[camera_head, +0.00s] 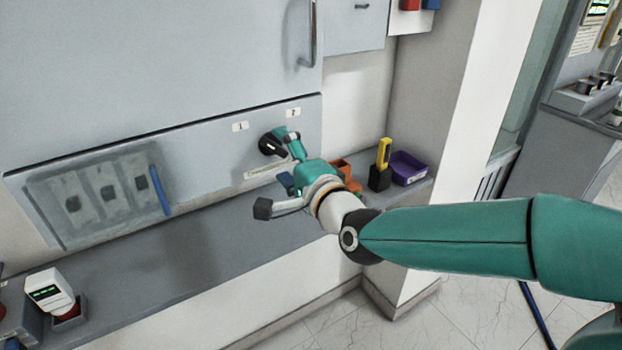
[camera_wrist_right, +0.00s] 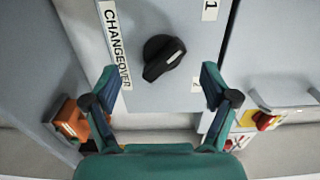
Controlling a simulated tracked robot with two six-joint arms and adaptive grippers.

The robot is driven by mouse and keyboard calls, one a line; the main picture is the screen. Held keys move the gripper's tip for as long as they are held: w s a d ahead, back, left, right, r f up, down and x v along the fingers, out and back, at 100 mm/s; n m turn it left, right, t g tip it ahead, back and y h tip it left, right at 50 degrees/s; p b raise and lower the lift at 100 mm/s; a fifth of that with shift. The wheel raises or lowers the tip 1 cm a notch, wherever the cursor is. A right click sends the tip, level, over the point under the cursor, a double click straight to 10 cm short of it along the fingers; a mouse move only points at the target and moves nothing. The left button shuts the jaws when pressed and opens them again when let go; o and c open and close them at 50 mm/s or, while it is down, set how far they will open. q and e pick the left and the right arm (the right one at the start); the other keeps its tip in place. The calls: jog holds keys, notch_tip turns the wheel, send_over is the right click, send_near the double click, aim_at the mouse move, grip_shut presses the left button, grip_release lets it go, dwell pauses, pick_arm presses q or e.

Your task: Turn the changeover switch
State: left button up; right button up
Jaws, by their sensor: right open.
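The changeover switch is a black rotary knob (camera_head: 268,146) on the grey panel, between and below the labels 1 and 2. In the right wrist view the knob (camera_wrist_right: 163,58) has a white mark at its right end. The CHANGEOVER label (camera_wrist_right: 117,45) is on the left there. My right gripper (camera_head: 285,158) is at the panel, close to the knob and partly overlapping it in the head view. In the wrist view its open fingers (camera_wrist_right: 158,86) are on either side below the knob, with nothing between them. Contact cannot be told. My left gripper is out of view.
Below the panel runs a grey ledge (camera_head: 190,242). On it stand an orange holder (camera_head: 345,168), a yellow device in a black stand (camera_head: 383,160), a purple tray (camera_head: 408,168) and a white device (camera_head: 50,292). A door handle (camera_head: 307,35) sticks out above.

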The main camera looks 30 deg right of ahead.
jog(key=s+d, duration=0.2)
jog(key=s, duration=0.8)
jog(key=shift+s+h, duration=0.3)
jog(key=shift+s, duration=0.1)
jog(key=shift+d+f+m, duration=0.1)
jog(key=shift+d+m, duration=0.05)
jog(key=shift+m, duration=0.15)
jog(key=w+a+f+n+g+y+p, duration=0.1)
jog(key=w+a+f+g, duration=0.2)
jog(key=f, duration=1.1)
jog(key=a+f+n+g+p, duration=0.15)
jog(key=f+g, duration=0.35)
jog(key=f, duration=0.8)
jog(key=s+a+f+n+g+y, duration=0.1)
jog(key=s+a+f+n+g, duration=0.1)
jog(key=f, duration=0.5)
jog(key=s+a+f+n+g, duration=0.3)
jog(key=s+f+n+g, duration=0.1)
jog(key=s+f+n, duration=0.3)
jog(key=s+a+f+n+g+y+p, duration=0.1)
jog(key=s+a+f+n+g, duration=0.2)
jog(key=s+f, duration=0.4)
jog(key=shift+s+a+n+y, duration=0.3)
jog(key=shift+s+n, duration=0.2)
jog(key=shift+n, duration=0.25)
